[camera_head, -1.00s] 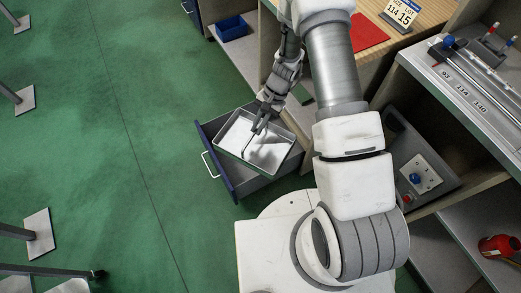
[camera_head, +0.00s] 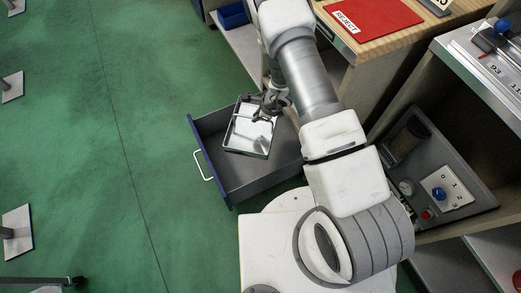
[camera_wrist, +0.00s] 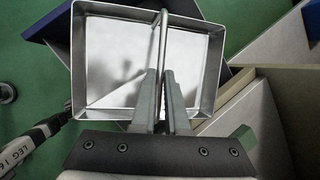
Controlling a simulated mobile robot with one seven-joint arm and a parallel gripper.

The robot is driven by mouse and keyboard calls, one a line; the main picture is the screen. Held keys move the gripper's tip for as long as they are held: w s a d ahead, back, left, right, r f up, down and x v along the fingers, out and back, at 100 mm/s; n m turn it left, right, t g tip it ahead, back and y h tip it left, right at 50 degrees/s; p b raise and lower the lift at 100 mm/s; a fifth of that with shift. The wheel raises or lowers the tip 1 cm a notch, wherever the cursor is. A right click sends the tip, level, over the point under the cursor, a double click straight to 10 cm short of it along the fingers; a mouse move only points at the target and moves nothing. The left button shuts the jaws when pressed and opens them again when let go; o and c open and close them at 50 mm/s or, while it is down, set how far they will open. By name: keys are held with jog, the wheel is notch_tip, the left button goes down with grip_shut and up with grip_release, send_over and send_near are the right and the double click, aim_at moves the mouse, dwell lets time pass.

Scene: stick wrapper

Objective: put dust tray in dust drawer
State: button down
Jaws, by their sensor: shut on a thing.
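The dust tray (camera_head: 236,140) is a shallow silver metal tray with a thin upright handle. In the head view it is over the left back part of the open dust drawer (camera_head: 228,185), a grey drawer with a blue front and a pale pull handle. I cannot tell whether the tray touches the drawer floor. My gripper (camera_head: 268,103) is at the tray's far right edge. In the wrist view my gripper (camera_wrist: 163,92) is shut on the handle, and the tray (camera_wrist: 110,62) fills the upper middle. A blue drawer edge (camera_wrist: 50,25) shows behind it.
A bench with a red REJECT mat (camera_head: 370,14) stands at the upper right. A control panel with a blue knob (camera_head: 438,193) is at the right. A blue bin (camera_head: 232,14) sits on a low shelf. The green floor at the left is mostly clear.

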jog(key=shift+w+d+f+m, duration=0.2)
jog(key=shift+f, duration=0.2)
jog(key=shift+w+d+f+m, duration=0.15)
jog(key=shift+w+f+m, duration=0.05)
jog(key=shift+f, duration=0.15)
notch_tip(320, 180, down, 28)
jog(key=b, duration=1)
jog(key=shift+r, duration=0.15)
jog(key=c, duration=0.9)
grip_release()
